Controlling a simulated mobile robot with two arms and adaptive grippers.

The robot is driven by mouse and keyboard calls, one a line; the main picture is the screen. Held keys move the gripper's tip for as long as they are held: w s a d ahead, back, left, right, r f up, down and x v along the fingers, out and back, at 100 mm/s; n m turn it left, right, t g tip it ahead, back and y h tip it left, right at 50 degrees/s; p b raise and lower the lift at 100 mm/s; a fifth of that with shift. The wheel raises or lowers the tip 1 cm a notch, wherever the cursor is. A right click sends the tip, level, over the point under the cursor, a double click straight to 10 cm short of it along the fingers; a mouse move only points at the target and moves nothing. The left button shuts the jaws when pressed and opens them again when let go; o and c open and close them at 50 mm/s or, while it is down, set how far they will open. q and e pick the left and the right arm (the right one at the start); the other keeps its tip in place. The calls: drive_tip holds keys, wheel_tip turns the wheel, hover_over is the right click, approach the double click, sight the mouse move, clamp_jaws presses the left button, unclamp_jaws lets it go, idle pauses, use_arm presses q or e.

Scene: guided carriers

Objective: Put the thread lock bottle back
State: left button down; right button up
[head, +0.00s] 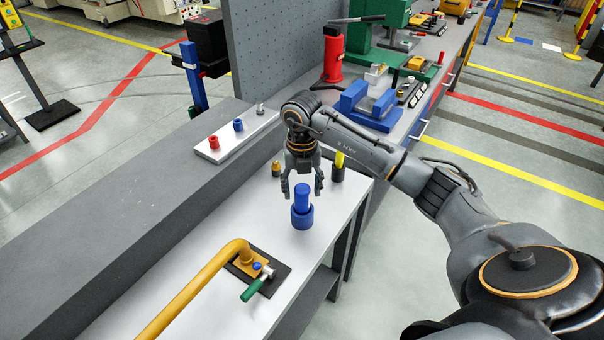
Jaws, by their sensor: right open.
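A blue bottle-shaped cylinder (302,194), which fits the thread lock bottle though no label is readable, stands upright in a wider blue round holder (302,216) on the light bench top (220,268). My right gripper (302,192) points down with its fingers apart, just above or behind the blue cylinder. I cannot tell whether the fingers touch it. My left gripper is not in view.
A brass-coloured piece (276,168) and a black holder (338,174) with a yellow item stand near the gripper. A white rack (232,140) holds red, blue and metal pieces behind.

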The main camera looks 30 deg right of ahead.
wheel_tip(320, 180, up, 7)
drive_tip(key=shift+w+b, duration=0.1)
drive_tip(key=shift+b, duration=1)
wheel_tip(320, 180, up, 5)
drive_tip(key=shift+f, duration=0.1)
drive_tip(key=shift+a, duration=0.1)
